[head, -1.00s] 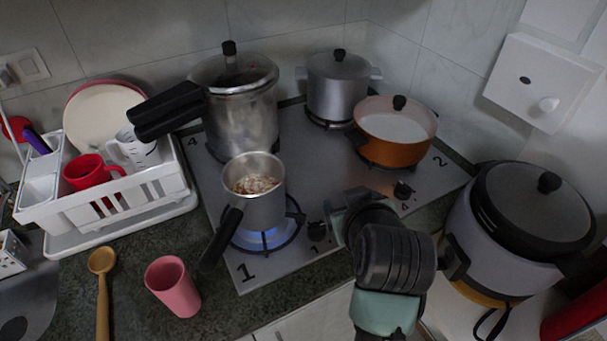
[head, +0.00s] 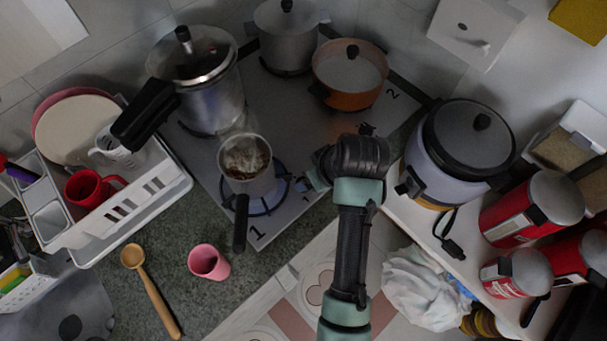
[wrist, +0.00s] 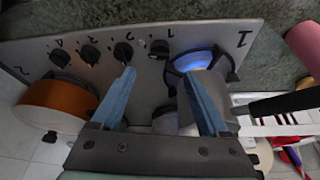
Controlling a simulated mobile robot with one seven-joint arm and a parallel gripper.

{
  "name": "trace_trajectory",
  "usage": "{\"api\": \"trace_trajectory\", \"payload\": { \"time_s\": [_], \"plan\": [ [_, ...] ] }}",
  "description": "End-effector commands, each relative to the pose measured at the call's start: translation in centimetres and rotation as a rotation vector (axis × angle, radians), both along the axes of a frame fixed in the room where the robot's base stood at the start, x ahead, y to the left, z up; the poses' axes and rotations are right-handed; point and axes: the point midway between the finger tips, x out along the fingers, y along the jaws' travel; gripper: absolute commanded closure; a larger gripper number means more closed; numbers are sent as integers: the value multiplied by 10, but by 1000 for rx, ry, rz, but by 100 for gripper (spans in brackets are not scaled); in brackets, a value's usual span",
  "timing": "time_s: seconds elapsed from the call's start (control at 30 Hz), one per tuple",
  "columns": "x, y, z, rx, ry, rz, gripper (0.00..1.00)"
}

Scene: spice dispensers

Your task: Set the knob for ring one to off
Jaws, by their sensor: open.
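The ring one knob (wrist: 159,48) is a dark round knob on the hob's front edge, beside a small "1" in the wrist view. Ring one (wrist: 195,62) glows with blue flame and carries a small metal pot, which also shows in the head view (head: 246,180). My gripper (wrist: 160,76) is open and empty, with blue fingers. Its left fingertip appears near the neighbouring knob (wrist: 123,51); the ring one knob shows between the fingers, and I see no contact. In the head view my gripper (head: 308,181) is over the hob's front edge, with my wrist hiding most knobs.
An orange pan (head: 348,91), a pressure cooker (head: 213,100) and a lidded pot (head: 286,45) stand on the hob. A rice cooker (head: 463,150) is right of my arm. A pink cup (head: 208,262) and wooden spoon (head: 152,290) lie front left.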

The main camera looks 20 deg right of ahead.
Motion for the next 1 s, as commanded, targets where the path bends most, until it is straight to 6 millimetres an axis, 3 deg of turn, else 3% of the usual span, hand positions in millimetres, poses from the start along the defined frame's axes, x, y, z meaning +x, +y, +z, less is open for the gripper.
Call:
{"api": "trace_trajectory", "payload": {
  "time_s": [0.3,0.5,0.73,1.0],
  "plan": [
    [23,5,-55,1,1,3,22],
    [33,6,-79,0,-1,1,22],
    [38,7,-91,-1,-2,1,22],
    [39,7,-92,-1,-2,1,22]
  ]
}}
